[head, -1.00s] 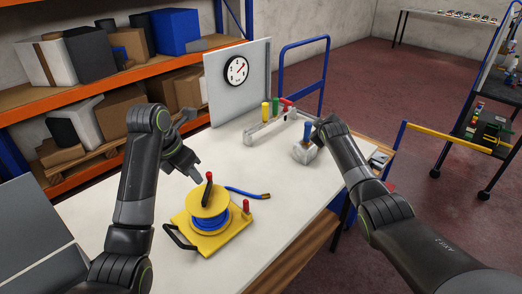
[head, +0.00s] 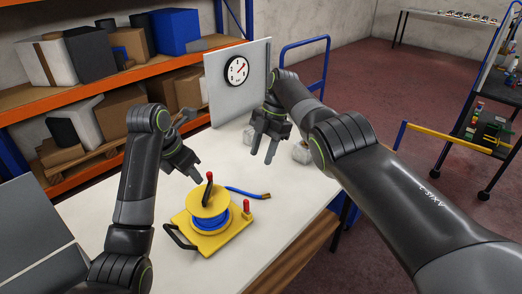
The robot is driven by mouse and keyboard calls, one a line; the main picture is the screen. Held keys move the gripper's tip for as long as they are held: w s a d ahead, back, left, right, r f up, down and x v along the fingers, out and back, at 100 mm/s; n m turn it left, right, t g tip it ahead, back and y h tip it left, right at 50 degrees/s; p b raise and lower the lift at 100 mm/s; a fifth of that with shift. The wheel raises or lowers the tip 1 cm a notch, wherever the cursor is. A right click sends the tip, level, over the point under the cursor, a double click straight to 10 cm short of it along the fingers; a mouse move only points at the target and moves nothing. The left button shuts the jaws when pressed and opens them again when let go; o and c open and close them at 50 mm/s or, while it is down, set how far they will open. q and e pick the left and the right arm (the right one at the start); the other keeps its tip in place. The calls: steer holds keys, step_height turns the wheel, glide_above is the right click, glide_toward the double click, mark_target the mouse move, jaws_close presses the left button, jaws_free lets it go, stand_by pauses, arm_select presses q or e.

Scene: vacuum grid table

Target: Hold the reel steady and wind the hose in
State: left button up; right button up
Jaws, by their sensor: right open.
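The yellow reel (head: 207,202) stands upright on a yellow base (head: 222,240) on the table, with blue hose (head: 209,224) wound on its drum. A red-knobbed crank (head: 209,178) rises from its top, and a second red knob (head: 246,206) stands at the base's right corner. The free hose end (head: 240,190) lies on the table behind and right of the reel, with a brass tip. My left gripper (head: 193,177) hangs just above and left of the reel, apart from it; its jaw opening is unclear. My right gripper (head: 264,154) is open and empty, pointing down beyond the hose tip.
The white table (head: 290,215) is clear to the right of the reel. A panel with a dial (head: 237,71) stands at the back. Shelves with boxes are on the left.

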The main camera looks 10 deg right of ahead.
mark_target(247, 199)
steer(key=shift+n, duration=0.4)
steer(key=x, duration=0.5)
steer(key=s+x, duration=0.1)
steer(key=x, duration=1.1)
steer(key=shift+s+a+r, duration=0.25)
steer(key=shift+a, duration=0.15)
jaws_close()
